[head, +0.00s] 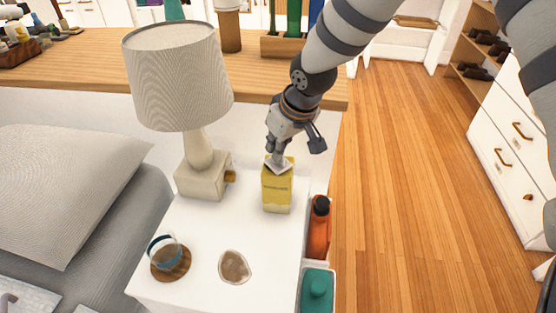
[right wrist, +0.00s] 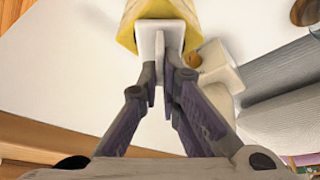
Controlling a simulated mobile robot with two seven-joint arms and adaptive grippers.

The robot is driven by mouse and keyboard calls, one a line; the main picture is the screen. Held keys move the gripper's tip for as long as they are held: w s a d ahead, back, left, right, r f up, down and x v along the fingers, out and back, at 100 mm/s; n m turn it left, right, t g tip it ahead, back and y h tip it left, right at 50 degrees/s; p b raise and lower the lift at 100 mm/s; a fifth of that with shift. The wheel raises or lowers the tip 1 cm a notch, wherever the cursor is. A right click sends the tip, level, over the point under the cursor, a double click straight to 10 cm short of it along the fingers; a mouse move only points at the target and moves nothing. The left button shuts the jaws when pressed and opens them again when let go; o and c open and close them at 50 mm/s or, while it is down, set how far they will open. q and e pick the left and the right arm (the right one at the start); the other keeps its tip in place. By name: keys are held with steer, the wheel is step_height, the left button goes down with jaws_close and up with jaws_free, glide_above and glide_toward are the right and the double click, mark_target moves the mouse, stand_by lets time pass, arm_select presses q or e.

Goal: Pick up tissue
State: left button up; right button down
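The tissue (head: 279,164) is a white sheet sticking up from the top of a yellow tissue box (head: 277,191). The box stands upright on the white nightstand (head: 205,225), near its right edge. My right gripper (head: 278,155) points down from above at the box top. In the right wrist view its fingertips (right wrist: 164,75) are close together around the white tissue (right wrist: 160,32), with the yellow box (right wrist: 127,30) behind. The fingers look shut on the tissue, and its lower part is hidden in the box. My left gripper is not in view.
A lamp (head: 180,80) stands left of the box. A glass cup on a wooden coaster (head: 171,265) and a small round dish (head: 234,267) are at the nightstand's front. An orange bottle (head: 319,226) and a teal container (head: 316,293) are beside its right edge. A wooden ledge (head: 100,62) runs behind.

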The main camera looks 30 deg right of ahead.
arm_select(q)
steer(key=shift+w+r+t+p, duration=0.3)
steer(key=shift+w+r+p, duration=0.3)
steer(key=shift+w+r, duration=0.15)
arm_select(e)
step_height(320, 180, up, 10)
